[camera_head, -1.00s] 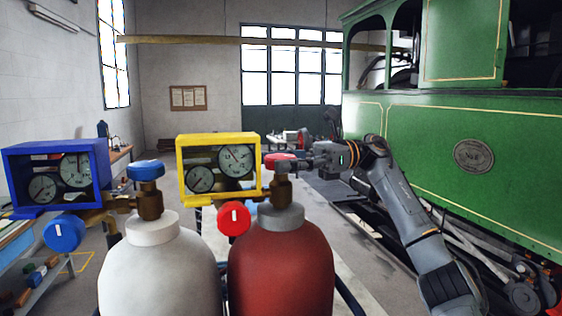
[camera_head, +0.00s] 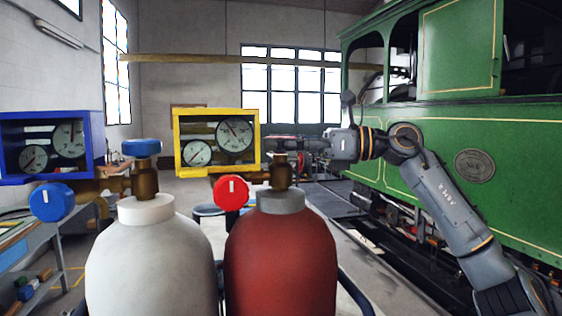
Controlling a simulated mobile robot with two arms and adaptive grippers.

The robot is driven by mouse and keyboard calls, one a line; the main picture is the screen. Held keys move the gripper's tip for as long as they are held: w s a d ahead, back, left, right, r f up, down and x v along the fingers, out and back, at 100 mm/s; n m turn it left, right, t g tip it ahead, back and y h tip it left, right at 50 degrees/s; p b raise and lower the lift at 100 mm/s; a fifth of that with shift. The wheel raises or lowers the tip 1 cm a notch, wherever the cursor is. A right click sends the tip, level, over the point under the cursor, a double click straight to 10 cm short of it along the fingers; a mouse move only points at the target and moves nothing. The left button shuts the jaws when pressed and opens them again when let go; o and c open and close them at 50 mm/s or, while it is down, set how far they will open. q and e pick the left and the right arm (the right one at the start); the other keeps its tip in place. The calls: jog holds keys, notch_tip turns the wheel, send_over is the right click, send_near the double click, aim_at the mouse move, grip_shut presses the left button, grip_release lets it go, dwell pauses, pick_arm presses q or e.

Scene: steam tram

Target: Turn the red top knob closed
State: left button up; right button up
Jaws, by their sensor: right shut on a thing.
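The red cylinder (camera_head: 281,260) stands upright with a brass valve (camera_head: 280,175) on its neck. The red top knob on that valve is almost wholly hidden by my right gripper (camera_head: 282,143), which reaches in from the right, level with the valve top. The gripper is shut on the knob; its fingers are small and dark here. A second red knob (camera_head: 231,192) with a white mark faces me on the front of the regulator. A yellow-framed gauge box (camera_head: 217,171) with two dials sits left of the valve. My left gripper is out of view.
A white cylinder (camera_head: 150,265) with a blue top knob (camera_head: 141,147), a blue front knob (camera_head: 51,201) and a blue gauge box (camera_head: 98,150) stands close on the left. The green tram (camera_head: 440,140) fills the right side behind my arm.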

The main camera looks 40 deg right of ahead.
jog(key=m+t+h, duration=0.2)
jog(key=h, duration=0.1)
jog(key=shift+a+b, duration=0.1)
jog(key=shift+b, duration=0.25)
jog(key=shift+f+m+t+h, duration=0.1)
jog(key=shift+m+t+h, duration=0.3)
jog(key=shift+m+h, duration=0.45)
jog(key=shift+m+t+h, duration=0.3)
jog(key=shift+m+h, duration=0.15)
jog(key=shift+h, duration=0.7)
jog(key=o, duration=1.2)
jog(key=shift+c, duration=0.2)
